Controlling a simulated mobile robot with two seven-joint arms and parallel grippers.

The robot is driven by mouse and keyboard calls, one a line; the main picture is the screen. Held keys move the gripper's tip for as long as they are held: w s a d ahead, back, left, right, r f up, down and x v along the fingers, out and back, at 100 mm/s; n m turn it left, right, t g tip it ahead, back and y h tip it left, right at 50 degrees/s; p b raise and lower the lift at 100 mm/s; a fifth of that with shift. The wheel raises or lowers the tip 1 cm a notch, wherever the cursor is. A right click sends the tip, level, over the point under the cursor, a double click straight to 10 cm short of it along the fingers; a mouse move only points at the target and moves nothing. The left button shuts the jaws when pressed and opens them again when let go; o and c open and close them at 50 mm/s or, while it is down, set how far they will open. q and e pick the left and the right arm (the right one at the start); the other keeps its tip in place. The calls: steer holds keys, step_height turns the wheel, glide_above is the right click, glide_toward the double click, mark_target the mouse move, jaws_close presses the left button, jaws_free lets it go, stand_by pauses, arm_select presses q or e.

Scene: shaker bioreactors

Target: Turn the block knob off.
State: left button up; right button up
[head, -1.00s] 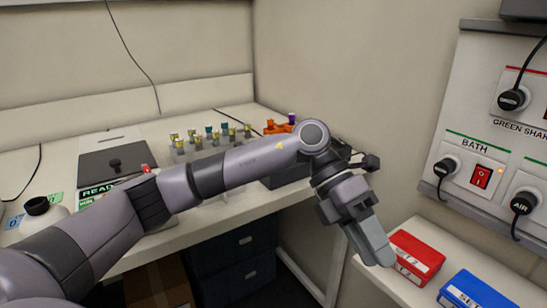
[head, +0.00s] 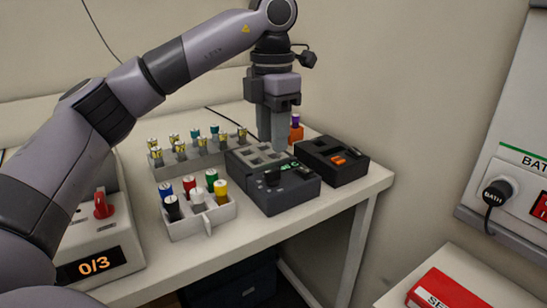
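A dark block unit (head: 290,197) stands on the bench, with grey wells in its top and a small green display. A black knob (head: 272,178) sits on its front part; its exact setting is too small to read. My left gripper (head: 271,148) points down over the rear of the block unit, behind the knob. Its two fingers are side by side with no clear gap and nothing seen between them. I cannot tell whether the fingertips touch the unit. My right gripper is not in view.
A second dark device (head: 333,162) with an orange button stands to the right of the block. A rack (head: 197,222) of coloured-cap vials is to its left, with another vial rack (head: 190,158) behind. A device with a red knob (head: 103,203) is at left. A wall panel (head: 500,150) is at right.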

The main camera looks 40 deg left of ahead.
mark_target(272, 170)
arm_select(q)
step_height(272, 170, down, 7)
steer(key=shift+s+r+b, duration=0.1)
steer(key=shift+b, duration=0.2)
jaws_close()
